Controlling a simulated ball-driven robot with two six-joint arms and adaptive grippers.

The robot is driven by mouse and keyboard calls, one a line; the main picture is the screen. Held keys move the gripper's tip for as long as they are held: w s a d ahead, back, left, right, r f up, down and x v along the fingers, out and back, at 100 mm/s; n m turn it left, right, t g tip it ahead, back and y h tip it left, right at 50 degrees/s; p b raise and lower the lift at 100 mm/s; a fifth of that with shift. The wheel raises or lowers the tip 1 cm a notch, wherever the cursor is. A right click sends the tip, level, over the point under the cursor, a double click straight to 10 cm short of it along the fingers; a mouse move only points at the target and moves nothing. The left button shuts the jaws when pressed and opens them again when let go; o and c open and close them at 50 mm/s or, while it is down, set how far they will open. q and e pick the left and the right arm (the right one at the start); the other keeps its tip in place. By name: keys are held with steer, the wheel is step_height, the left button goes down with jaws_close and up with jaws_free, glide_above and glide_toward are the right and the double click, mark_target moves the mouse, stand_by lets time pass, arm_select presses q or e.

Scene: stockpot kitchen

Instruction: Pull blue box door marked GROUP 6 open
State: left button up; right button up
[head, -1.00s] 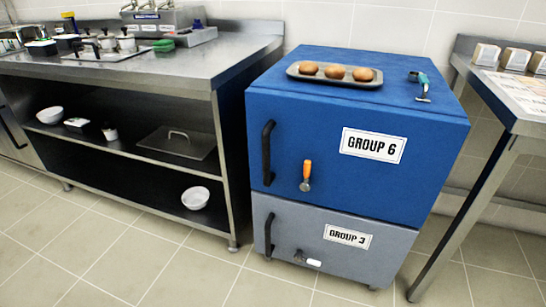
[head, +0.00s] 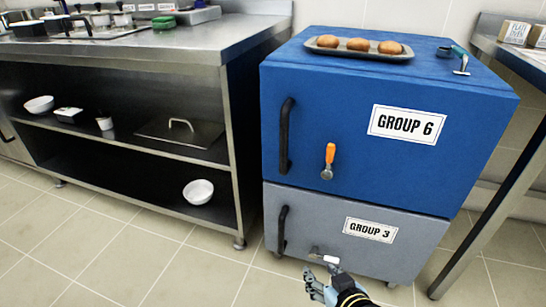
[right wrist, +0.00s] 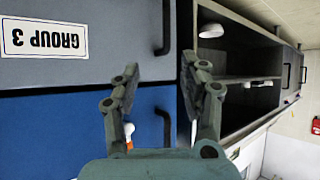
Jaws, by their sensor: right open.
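The blue box door marked GROUP 6 (head: 350,175) is closed, on the upper box. Its black vertical handle (head: 287,137) is on the door's left side, with an orange-gripped latch (head: 329,160) to its right. My right gripper (head: 322,270) is low in the head view, in front of the grey door marked GROUP 3 (head: 320,220), open and empty. In the right wrist view, upside down, the open fingers (right wrist: 160,72) point toward the boxes. The blue door's handle (right wrist: 166,128) shows between them, apart from both fingers. My left gripper is not in view.
A tray of brown rolls (head: 355,52) and a teal-handled tool (head: 460,60) lie on the blue box. A steel counter (head: 200,55) with open shelves stands left; a steel table (head: 505,150) stands right. Tiled floor (head: 150,260) in front is free.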

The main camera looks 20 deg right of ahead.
steer(key=w+a+r+t+b, duration=0.1)
steer(key=w+a+r+t, duration=0.15)
steer(key=w+r, duration=0.45)
steer(key=t+b, duration=0.3)
steer(key=t, duration=0.1)
glide_toward(285, 143)
steer(key=w+b, duration=0.3)
steer(key=w, duration=0.7)
steer(key=shift+w+f, duration=0.2)
steer(key=shift+w, duration=0.1)
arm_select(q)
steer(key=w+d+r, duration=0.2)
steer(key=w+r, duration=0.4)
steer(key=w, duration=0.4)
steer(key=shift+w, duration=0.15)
arm_select(e)
steer(key=shift+w+r, duration=0.1)
steer(key=shift+w, duration=0.15)
steer(key=shift+c, duration=0.3)
jaws_close()
